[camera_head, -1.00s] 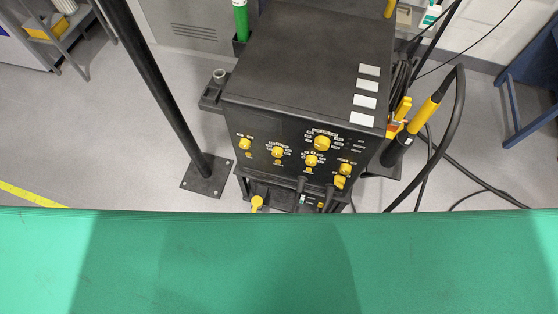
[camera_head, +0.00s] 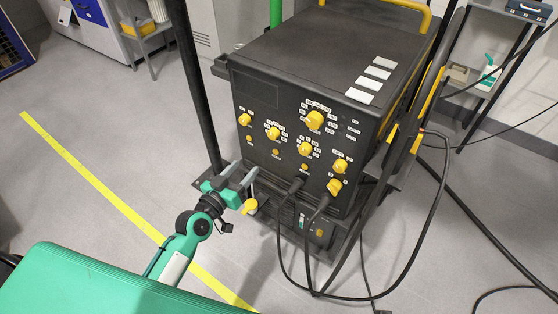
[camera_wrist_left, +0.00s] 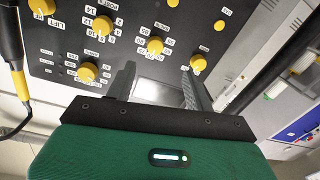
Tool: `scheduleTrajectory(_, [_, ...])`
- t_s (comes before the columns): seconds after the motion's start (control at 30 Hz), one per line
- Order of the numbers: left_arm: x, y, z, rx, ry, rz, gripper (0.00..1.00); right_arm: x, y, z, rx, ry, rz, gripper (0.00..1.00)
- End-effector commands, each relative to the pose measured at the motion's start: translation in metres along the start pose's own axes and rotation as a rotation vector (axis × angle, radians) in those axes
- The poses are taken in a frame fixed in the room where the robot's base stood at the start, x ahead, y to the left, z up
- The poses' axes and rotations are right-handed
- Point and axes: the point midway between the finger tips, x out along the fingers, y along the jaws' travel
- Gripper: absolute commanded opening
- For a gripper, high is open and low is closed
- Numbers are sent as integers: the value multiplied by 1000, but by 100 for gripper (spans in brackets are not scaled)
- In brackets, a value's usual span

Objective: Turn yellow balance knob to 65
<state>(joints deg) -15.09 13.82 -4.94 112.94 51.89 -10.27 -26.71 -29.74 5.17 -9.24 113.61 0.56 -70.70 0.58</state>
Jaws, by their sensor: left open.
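The black control box (camera_head: 270,95) has several yellow knobs on its front panel. They include a left knob (camera_head: 244,119), a second knob (camera_head: 273,132), a large upper knob (camera_head: 315,120), a middle knob (camera_head: 305,149) and a right knob (camera_head: 340,166). I cannot read which one is the balance knob, nor its setting. My left gripper (camera_head: 244,169) is open and empty, low in front of the panel's left side. In the left wrist view, its fingers (camera_wrist_left: 158,70) point toward the panel, with the left knob (camera_wrist_left: 198,62) and second knob (camera_wrist_left: 155,44) beyond the tips. My right gripper is not in view.
Black cables (camera_head: 280,240) hang from the panel's lower front and loop to the right. A black post (camera_head: 194,85) stands left of the box. A yellow-handled torch (camera_head: 418,142) is on the right side. Grey floor (camera_head: 110,110) is open at left, crossed by a yellow line.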

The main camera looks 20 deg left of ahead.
Motion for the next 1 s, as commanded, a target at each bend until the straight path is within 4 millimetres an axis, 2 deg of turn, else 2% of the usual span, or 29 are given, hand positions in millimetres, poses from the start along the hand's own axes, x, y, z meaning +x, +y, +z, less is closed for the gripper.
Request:
scheduleTrajectory(0.1, [1,4,-11,1,29,13,53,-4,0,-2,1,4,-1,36])
scheduleTrajectory(0.27, [15,5,-14,-1,31,13,53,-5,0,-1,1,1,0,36])
scheduleTrajectory(0.8, [108,6,-16,-2,29,13,53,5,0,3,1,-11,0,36])
scheduleTrajectory(1.0, [130,6,-16,0,28,12,53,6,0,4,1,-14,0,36])
